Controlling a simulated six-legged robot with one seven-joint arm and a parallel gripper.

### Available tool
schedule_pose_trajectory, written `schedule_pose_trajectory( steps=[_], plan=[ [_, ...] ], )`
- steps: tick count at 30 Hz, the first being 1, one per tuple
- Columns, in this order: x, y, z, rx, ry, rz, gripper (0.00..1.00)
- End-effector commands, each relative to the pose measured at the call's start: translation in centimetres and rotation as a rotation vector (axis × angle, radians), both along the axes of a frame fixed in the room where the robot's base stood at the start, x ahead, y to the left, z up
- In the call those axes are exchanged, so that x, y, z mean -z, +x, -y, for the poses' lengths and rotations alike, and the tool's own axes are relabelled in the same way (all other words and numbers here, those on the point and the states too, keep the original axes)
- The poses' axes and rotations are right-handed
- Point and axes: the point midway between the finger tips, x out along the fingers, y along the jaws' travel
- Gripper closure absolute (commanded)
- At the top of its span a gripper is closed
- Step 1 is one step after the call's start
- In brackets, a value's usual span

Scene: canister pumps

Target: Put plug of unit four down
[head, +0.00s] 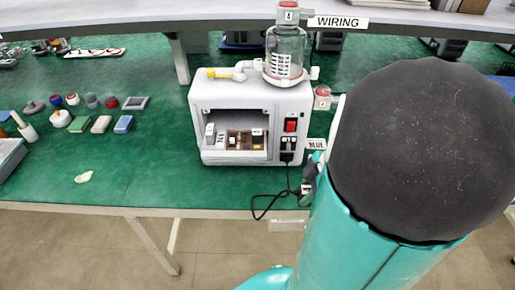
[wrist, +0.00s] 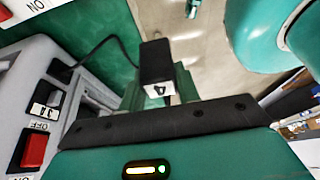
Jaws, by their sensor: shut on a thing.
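The plug of unit four is a black block with a white label marked 4, seen in the wrist view (wrist: 155,62). My gripper (wrist: 160,92) is shut on it, with green fingers on either side. In the head view the plug (head: 305,190) is small, just beyond the table's front edge, partly hidden by my arm. A black cord (head: 262,210) hangs in a loop from the front of unit four (head: 208,118) to the plug. Unit four is a white machine with a clear canister (head: 285,52) labelled 4 and a red switch (head: 291,125).
The green table (head: 165,160) has free room left of the unit. Small jars, coloured blocks (head: 101,124) and a pale scrap (head: 83,177) lie farther left. A shelf marked WIRING (head: 338,22) runs above.

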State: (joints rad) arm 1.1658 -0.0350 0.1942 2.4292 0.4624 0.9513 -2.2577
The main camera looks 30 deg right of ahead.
Motion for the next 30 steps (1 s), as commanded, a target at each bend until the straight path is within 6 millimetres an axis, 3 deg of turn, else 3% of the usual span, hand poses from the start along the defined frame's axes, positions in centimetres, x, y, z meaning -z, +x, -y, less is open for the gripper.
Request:
schedule_pose_trajectory(
  steps=[6, 15, 22, 30],
  plan=[
    [2.1, 4.2, 1.2, -0.001, 0.004, 0.000, 0.90],
    [6.3, 7.4, 2.0, 0.003, 0.002, 0.000, 0.90],
    [7.7, 8.5, 2.3, 0.003, 0.001, 0.000, 0.90],
    [10.7, 8.5, 2.3, 0.004, 0.000, 0.000, 0.90]
  ],
)
